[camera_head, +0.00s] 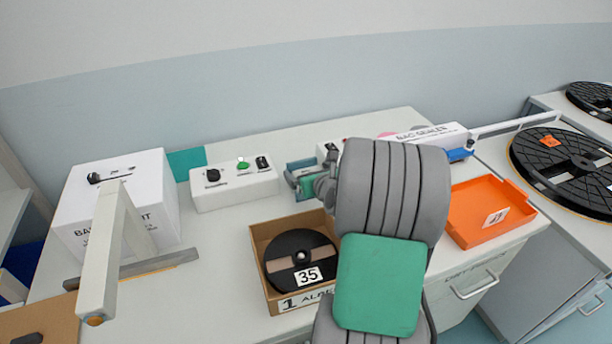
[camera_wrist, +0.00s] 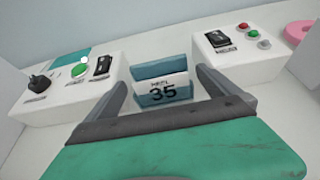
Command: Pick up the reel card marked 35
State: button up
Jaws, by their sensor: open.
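The reel card marked 35 (camera_wrist: 162,92) is a white card with dark print, standing in a small blue holder (camera_wrist: 160,70) in the wrist view. My gripper (camera_wrist: 163,82) is open, with one dark finger on either side of the holder and card. I cannot tell whether the fingers touch it. In the head view, my arm hides most of the gripper, and the blue holder shows in part beside it (camera_head: 304,188). The card's face is hidden in the head view.
White control boxes stand left (camera_wrist: 75,85) and right (camera_wrist: 240,50) of the card. A cardboard box (camera_head: 259,239) holds a black reel labelled 35 (camera_head: 290,249). An orange tray (camera_head: 470,210) lies at right. A white machine with an arm (camera_head: 113,220) stands at left.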

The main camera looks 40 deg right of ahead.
jog(key=shift+w+f, duration=0.1)
jog(key=shift+w, duration=0.1)
jog(key=c, duration=1.3)
